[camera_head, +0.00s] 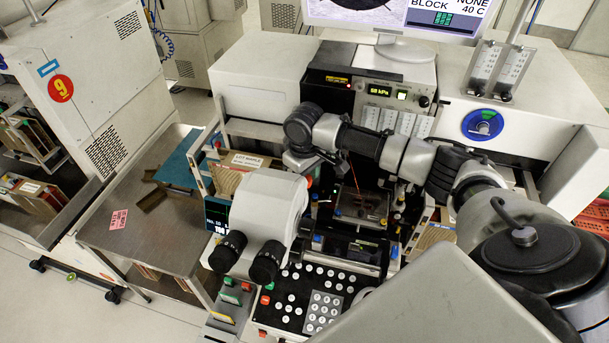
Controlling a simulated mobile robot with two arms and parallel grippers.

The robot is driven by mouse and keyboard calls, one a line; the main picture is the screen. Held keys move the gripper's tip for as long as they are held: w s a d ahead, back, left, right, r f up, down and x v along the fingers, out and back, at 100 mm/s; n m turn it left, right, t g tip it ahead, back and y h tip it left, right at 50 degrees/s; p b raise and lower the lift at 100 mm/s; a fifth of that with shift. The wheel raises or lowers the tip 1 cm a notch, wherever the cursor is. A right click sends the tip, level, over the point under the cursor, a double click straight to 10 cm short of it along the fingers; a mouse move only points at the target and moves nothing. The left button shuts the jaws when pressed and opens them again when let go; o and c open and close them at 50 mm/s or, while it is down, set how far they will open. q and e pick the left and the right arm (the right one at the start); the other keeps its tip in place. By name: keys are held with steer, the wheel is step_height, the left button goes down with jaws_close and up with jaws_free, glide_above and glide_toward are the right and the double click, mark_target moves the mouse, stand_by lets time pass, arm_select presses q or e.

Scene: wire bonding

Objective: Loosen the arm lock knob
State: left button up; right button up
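The wire bonding machine (260,62) stands in front of me, with a grey microscope head (268,200) and two black eyepieces over its keypad. My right arm comes in from the right and reaches across the front of the machine. Its wrist end, with my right gripper (302,163), is behind and above the microscope head. The fingers are small and dark there, and I cannot tell their opening or any contact. I cannot make out the arm lock knob; it may be hidden by the microscope head or my wrist. My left gripper is not in view.
A keypad panel (325,303) lies below the eyepieces. A monitor (405,18) stands on top of the machine. A metal side table (150,235) with a pink label is at the left, beside a cabinet (95,70) marked 9. Floor shows at lower left.

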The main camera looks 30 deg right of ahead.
steer(key=n, duration=0.4)
steer(key=shift+n, duration=2.6)
steer(key=o, duration=0.9)
steer(key=shift+o, duration=0.2)
